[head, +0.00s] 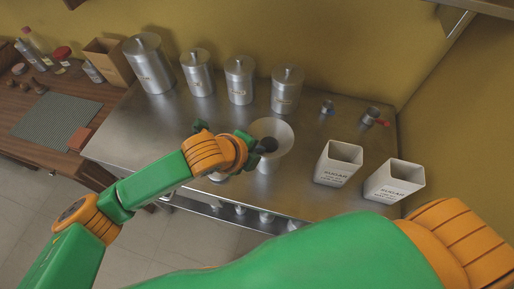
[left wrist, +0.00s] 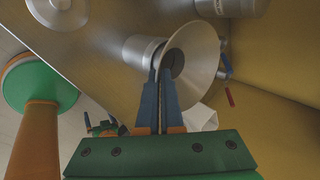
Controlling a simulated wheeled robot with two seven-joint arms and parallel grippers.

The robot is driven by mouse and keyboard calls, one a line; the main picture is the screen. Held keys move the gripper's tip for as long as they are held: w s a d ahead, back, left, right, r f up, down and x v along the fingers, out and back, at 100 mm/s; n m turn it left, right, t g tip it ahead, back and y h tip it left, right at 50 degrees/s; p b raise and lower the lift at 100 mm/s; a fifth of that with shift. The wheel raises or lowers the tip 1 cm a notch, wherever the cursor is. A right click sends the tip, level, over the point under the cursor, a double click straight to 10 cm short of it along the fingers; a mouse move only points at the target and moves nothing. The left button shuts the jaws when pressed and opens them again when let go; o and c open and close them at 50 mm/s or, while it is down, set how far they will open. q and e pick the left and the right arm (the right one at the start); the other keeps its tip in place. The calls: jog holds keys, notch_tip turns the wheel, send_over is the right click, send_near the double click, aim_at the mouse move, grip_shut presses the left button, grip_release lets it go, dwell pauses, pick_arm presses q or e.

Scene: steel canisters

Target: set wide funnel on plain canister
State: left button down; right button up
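The wide funnel (head: 271,130) is a pale steel cone above the middle of the counter; it also shows in the left wrist view (left wrist: 203,62). My left gripper (head: 262,147) is at its near left rim. In the left wrist view the blue fingers (left wrist: 160,75) are close together with the rim between them. A plain steel cylinder (left wrist: 138,50), probably the plain canister, shows behind the funnel; I cannot tell whether the funnel rests on it. My right gripper (left wrist: 105,127) is small in the left wrist view, its fingers apart and nothing visible between them.
Lidded steel canisters (head: 239,80) with labels line the back of the counter (head: 135,125). A wooden table (head: 25,105) adjoins at the left. The counter's left part is clear.

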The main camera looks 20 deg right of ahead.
pick_arm(q)
jog(key=shift+f, duration=0.25)
jog(key=shift+f, duration=0.35)
jog(key=c, duration=1.1)
grip_release()
jog(key=shift+r, duration=0.15)
jog(key=v, duration=1.3)
jog(key=shift+w+d+r+p, duration=0.1)
jog(key=shift+d+p, duration=0.15)
jog(key=shift+p, duration=0.05)
